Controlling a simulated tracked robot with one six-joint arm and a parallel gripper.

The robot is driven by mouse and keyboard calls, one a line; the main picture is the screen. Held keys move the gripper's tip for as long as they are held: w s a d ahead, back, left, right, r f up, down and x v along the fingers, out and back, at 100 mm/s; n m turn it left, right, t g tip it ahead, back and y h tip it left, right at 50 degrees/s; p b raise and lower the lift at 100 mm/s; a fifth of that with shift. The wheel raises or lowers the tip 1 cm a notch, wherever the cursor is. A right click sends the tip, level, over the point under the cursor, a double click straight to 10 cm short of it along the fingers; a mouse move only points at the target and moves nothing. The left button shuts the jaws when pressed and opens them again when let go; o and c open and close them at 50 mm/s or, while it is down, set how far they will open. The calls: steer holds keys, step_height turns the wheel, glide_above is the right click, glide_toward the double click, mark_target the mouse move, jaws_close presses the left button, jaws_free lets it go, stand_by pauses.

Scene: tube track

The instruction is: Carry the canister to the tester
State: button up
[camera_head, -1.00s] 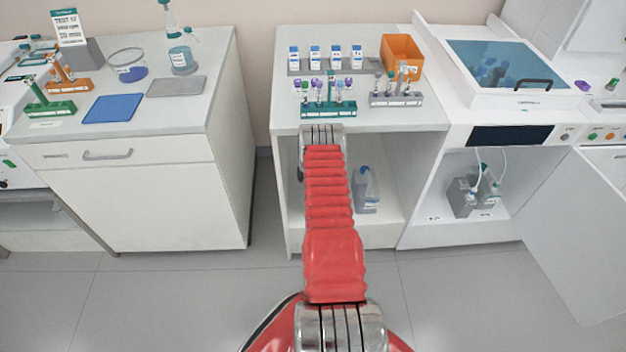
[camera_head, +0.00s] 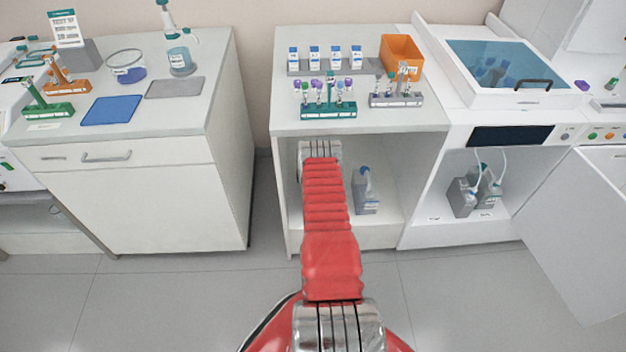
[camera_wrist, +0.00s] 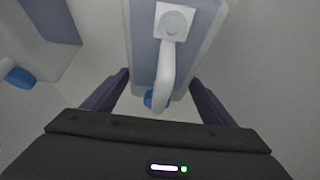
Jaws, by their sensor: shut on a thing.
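In the wrist view, a grey canister (camera_wrist: 144,60) with a white handle and a blue cap sits between the fingers of my gripper (camera_wrist: 159,78). My gripper is shut on it, apparently at the handle. In the head view my arm hides the gripper and the held canister. Another grey canister with a blue cap (camera_head: 367,192) stands in the open bay under the middle counter, right of my arm. A white machine (camera_head: 515,96) with a blue window and dark display stands at the right; I cannot tell whether it is the tester.
Under the machine, grey bottles (camera_head: 463,197) with white hoses stand in an open bay. Its white door (camera_head: 575,235) swings out into the floor space. Tube racks (camera_head: 328,109) and an orange bin (camera_head: 401,54) stand on the middle counter. The floor (camera_head: 200,300) in front is clear.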

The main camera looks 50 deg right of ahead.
steer(key=shift+d, duration=0.2)
steer(key=o, duration=1.9)
steer(key=shift+s+a+f, duration=0.1)
steer(key=shift+a, duration=0.05)
steer(key=shift+c, duration=0.2)
steer(key=shift+f, duration=0.1)
